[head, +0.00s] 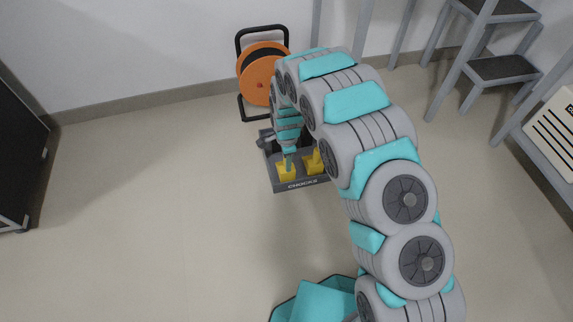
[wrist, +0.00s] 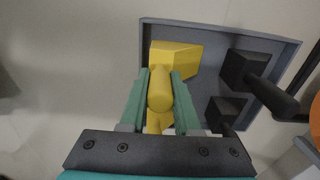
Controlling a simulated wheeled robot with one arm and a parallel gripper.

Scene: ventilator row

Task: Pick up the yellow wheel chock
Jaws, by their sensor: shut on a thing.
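A yellow wheel chock (head: 286,172) is at the front left of the grey tray labelled CHOCKS (head: 300,184). My gripper (head: 288,155) is above it, pointing down. In the wrist view my gripper's green fingers (wrist: 160,95) are shut on the rounded yellow handle of the chock (wrist: 178,55). The chock is at or just above the tray (wrist: 215,32); I cannot tell whether its underside touches. A second yellow chock (head: 315,164) is to its right, partly hidden by my arm.
Two black chocks (wrist: 245,70) (wrist: 228,110) share the tray, one with a dark handle. An orange cable reel (head: 262,78) stands behind the tray by the wall. Grey steps (head: 500,68) are at the far right. A black cabinet (head: 18,150) is at left. Floor left of the tray is clear.

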